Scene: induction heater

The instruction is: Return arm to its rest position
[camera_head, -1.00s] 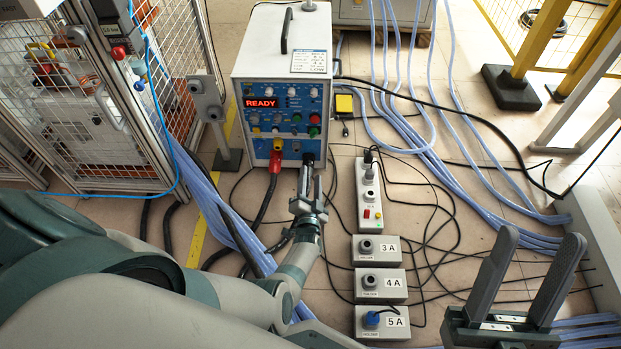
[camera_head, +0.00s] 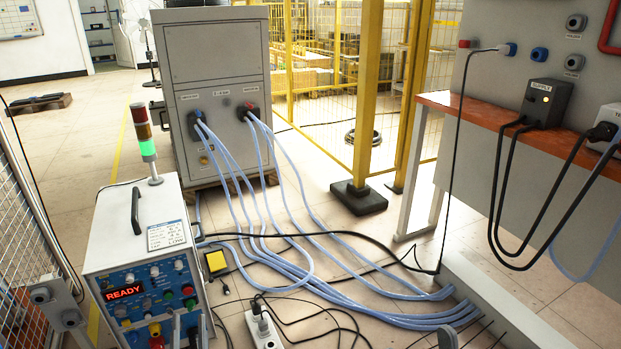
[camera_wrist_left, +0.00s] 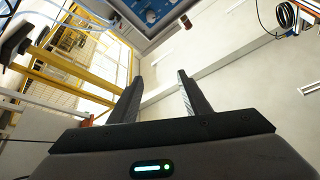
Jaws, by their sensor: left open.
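My left gripper (camera_head: 176,328) shows only as a thin grey part at the bottom edge of the head view, in front of the lower panel of the induction heater (camera_head: 135,225). Its arm is below the frame. In the left wrist view both fingers of the gripper (camera_wrist_left: 160,77) are spread, with nothing between them. They appear clear of any surface. The heater is a white box with a blue front and a red READY display (camera_head: 124,292). My right gripper cannot be made out.
A signal tower (camera_head: 147,150) glows green on the heater. A grey cabinet (camera_head: 215,60) stands behind, with pale blue hoses (camera_head: 290,265) across the floor. A socket strip (camera_head: 263,330) lies right of the heater. A yellow fence post (camera_head: 367,90) and an orange-topped bench (camera_head: 480,117) stand farther right.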

